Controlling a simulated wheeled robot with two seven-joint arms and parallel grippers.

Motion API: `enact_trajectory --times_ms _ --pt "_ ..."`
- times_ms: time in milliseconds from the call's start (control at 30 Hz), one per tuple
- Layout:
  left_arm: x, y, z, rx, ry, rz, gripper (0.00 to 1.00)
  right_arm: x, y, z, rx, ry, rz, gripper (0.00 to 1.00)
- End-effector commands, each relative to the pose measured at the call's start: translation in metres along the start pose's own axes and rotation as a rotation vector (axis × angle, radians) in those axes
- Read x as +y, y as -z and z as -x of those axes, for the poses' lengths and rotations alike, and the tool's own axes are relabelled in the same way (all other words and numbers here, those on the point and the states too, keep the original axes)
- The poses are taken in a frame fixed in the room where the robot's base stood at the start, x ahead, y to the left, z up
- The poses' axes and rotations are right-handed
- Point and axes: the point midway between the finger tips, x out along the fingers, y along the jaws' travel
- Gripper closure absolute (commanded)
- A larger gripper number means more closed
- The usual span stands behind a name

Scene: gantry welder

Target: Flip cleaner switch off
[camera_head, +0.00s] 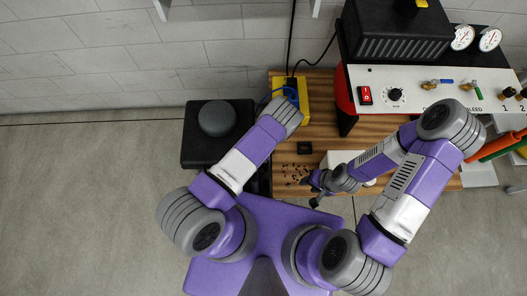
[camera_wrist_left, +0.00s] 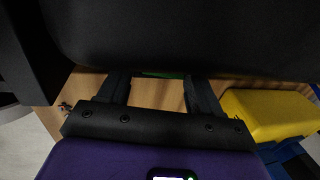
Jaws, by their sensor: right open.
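A red rocker switch (camera_head: 365,95) sits on the white panel (camera_head: 420,84) of a black-topped machine in the head view; whether it is the cleaner switch, and which way it is set, I cannot tell. My left arm reaches toward the back of the wooden table, and its gripper is hidden in the head view. In the left wrist view my left gripper (camera_wrist_left: 158,88) has its fingers apart with bare wood between them; their tips run under a dark shape. My right gripper (camera_head: 314,190) is open above the table's front edge, well below the red switch in the picture.
A yellow box (camera_head: 302,88) stands beside my left wrist; a yellow block (camera_wrist_left: 270,113) shows right of the left fingers. A black stool-like block (camera_head: 193,151) is left of the table (camera_head: 300,160). Small dark bits (camera_head: 292,171) lie near my right gripper. Gauges and valves line the panel.

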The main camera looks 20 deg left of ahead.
Motion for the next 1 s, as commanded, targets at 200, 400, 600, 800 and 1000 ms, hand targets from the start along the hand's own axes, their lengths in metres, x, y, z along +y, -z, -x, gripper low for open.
enact_trajectory --times_ms 200,400,600,800,1000 --pt "-0.002 0.000 0.001 0.000 0.004 0.000 0.36 0.000 0.000 0.000 0.000 0.000 0.000 0.57" --pt "-0.004 0.001 0.024 0.001 0.005 0.000 0.36 -0.003 0.000 0.008 0.000 0.000 0.000 0.57" --pt "-0.003 0.000 0.058 0.001 0.004 -0.001 0.36 -0.007 -0.001 0.019 0.000 0.000 0.000 0.57" --pt "-0.002 0.000 0.075 0.000 0.003 0.000 0.36 -0.008 -0.001 0.022 0.000 0.000 0.000 0.57" --pt "-0.001 0.000 0.076 0.000 0.002 0.000 0.36 -0.008 -0.001 0.022 0.000 0.000 0.000 0.57"
